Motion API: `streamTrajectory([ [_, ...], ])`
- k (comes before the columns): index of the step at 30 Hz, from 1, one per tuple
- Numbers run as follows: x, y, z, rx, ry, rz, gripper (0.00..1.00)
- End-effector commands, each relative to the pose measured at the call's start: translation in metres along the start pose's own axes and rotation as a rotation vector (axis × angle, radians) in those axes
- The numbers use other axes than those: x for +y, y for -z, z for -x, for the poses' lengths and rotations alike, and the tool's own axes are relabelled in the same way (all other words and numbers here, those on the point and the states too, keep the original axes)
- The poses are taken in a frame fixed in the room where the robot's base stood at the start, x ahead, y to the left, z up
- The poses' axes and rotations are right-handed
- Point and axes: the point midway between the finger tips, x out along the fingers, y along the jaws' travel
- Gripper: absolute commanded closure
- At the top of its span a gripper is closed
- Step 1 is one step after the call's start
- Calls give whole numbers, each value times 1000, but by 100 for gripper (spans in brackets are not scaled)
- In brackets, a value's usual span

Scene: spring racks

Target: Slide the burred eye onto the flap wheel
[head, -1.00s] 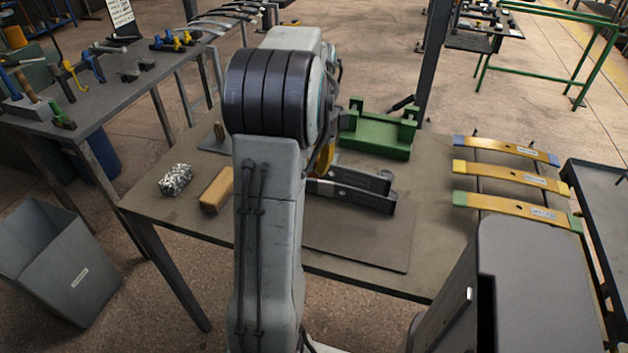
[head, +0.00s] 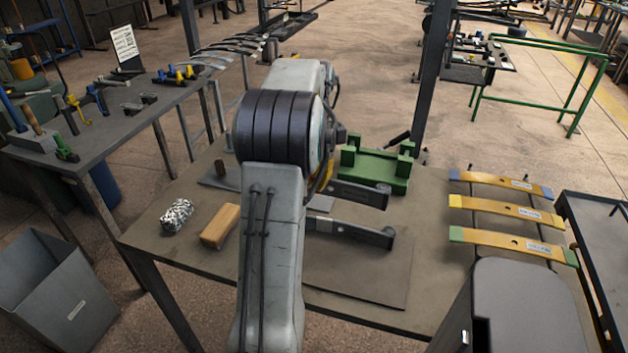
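Three yellow leaf springs lie side by side at the right of the bench, with blue (head: 500,184), yellow (head: 506,210) and green (head: 512,243) ends. Which one has the burred eye cannot be told, and no eye shows clearly. No flap wheel can be made out for certain; my arm covers part of the bench. A green fixture (head: 376,172) stands at the back, with a dark rod near it. My gripper (head: 388,217) is open over the middle of the bench, left of the springs, its two dark fingers apart. Nothing shows clearly between them.
A dark mat (head: 360,278) is bare in front of the gripper. A grey bin (head: 55,295) stands at left, a dark tray table (head: 596,240) at right.

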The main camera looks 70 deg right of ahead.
Motion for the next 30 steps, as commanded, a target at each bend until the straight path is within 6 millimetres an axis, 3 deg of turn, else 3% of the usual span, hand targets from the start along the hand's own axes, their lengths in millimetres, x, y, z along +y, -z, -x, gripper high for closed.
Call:
streamTrajectory([
  [30, -1, 0, 50, -1, 6, 0, 100],
])
